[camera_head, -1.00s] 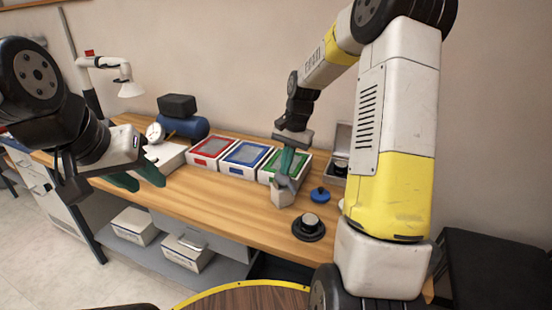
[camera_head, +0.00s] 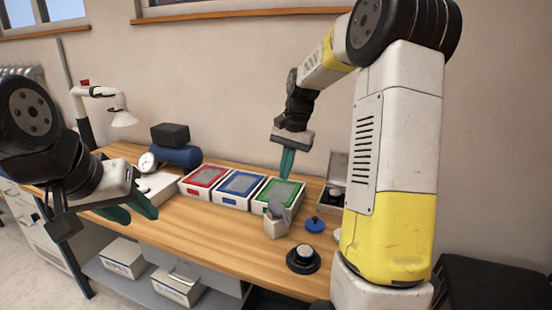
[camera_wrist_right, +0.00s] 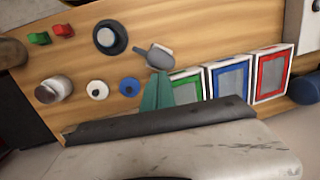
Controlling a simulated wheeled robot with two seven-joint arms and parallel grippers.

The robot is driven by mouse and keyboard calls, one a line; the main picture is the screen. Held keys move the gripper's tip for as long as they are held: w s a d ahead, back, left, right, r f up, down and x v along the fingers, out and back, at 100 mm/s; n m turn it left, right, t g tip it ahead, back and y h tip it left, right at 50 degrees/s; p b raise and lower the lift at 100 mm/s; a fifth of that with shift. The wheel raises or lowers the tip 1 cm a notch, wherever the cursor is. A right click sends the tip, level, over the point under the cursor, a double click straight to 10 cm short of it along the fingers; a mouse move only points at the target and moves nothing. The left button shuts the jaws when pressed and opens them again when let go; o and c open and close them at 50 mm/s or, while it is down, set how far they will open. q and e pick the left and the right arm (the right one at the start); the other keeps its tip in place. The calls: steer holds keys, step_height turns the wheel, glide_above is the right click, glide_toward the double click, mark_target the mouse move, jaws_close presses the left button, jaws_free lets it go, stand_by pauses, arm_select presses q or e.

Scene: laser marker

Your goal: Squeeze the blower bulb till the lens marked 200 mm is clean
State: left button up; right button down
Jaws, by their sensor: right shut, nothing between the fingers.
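A grey rounded piece with a pointed spout, seemingly the blower bulb (camera_head: 277,209), stands in a pale faceted holder on the bench. It also shows in the right wrist view (camera_wrist_right: 158,57). My right gripper (camera_head: 286,174) is shut and empty, above the bulb with a gap. Its green fingers also show in the wrist view (camera_wrist_right: 157,92). My left gripper (camera_head: 142,212) is open and empty at the left, over the bench's front edge. A black round mount with a pale top (camera_head: 303,258) sits near the front edge. No 200 mm marking is legible, so I cannot tell which lens it is.
Red (camera_head: 204,178), blue (camera_head: 239,187) and green (camera_head: 277,194) framed trays stand behind the bulb. A blue knobbed disc (camera_head: 315,225), a white disc (camera_wrist_right: 97,90) and a jar (camera_wrist_right: 55,88) lie nearby. The wooden bench front (camera_head: 215,230) is clear.

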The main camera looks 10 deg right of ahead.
mark_target(278, 203)
steer(key=r, duration=0.4)
steer(key=shift+d, duration=0.35)
steer(key=shift+r, duration=0.1)
steer(key=shift+w+d+r+g, duration=0.2)
steer(key=shift+w+r+g, duration=0.1)
steer(key=shift+w+r, duration=0.35)
steer(key=shift+s, duration=0.1)
steer(key=a+f, duration=0.1)
steer(key=f, duration=0.8)
steer(key=a+f, duration=0.1)
steer(key=f, duration=0.3)
steer(key=shift+s+a+f, duration=0.35)
steer(key=shift+f, duration=0.1)
